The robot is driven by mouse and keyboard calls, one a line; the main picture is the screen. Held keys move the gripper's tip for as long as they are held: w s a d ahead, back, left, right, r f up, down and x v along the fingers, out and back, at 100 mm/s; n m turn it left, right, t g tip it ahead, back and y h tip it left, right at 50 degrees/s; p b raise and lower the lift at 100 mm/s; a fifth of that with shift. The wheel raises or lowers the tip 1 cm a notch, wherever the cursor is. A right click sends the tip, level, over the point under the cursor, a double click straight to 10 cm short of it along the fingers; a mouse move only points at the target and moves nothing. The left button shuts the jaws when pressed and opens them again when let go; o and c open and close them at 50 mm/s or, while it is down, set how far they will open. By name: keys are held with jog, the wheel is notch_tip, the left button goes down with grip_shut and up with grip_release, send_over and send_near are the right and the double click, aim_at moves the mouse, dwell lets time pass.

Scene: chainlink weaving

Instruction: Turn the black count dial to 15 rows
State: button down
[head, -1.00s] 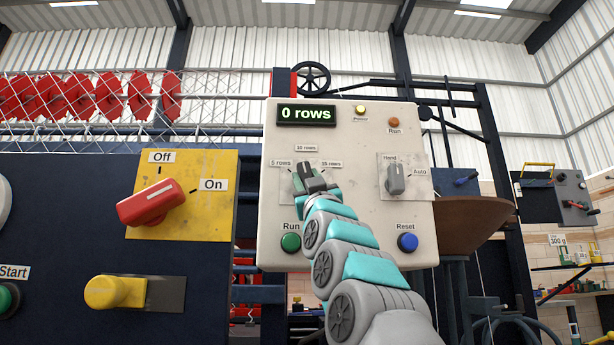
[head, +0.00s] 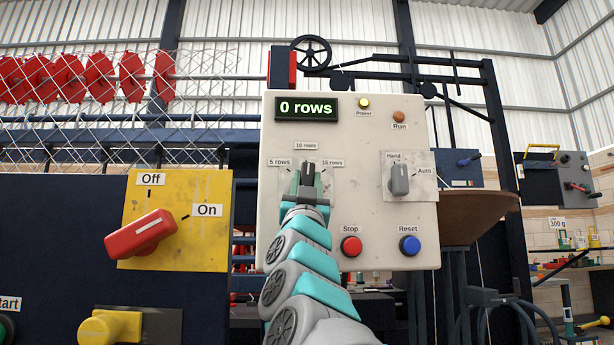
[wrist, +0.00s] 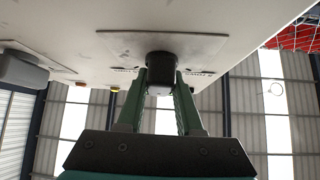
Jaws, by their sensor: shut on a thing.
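The black count dial (head: 309,168) is on the pale control panel (head: 350,125). It points about straight up, toward the "10 rows" label (head: 305,146). The "5 rows" label (head: 279,162) is at its left and the "15 rows" label (head: 332,163) at its right. My gripper (head: 308,182) is shut on the dial. In the wrist view the green fingers (wrist: 160,92) sit on both sides of the black knob (wrist: 160,68). The display (head: 307,108) reads "0 rows".
A grey Hand/Auto switch (head: 398,180) is to the right of the dial. A red Stop button (head: 350,247) and blue Reset button (head: 409,246) are below. My arm hides the panel's lower left. A red Off/On handle (head: 140,236) is on a yellow plate at left.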

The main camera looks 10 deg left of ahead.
jog(key=shift+a+f+m+h, duration=0.1)
jog(key=shift+f+m+h, duration=0.05)
jog(key=shift+m+h, duration=1.3)
jog(key=c, duration=0.6)
grip_release()
jog(key=shift+o, duration=0.2)
jog(key=shift+s, duration=0.1)
jog(key=b+v, duration=0.2)
jog(key=v, duration=0.5)
jog(key=shift+s+f, duration=0.2)
jog(key=shift+f, duration=0.1)
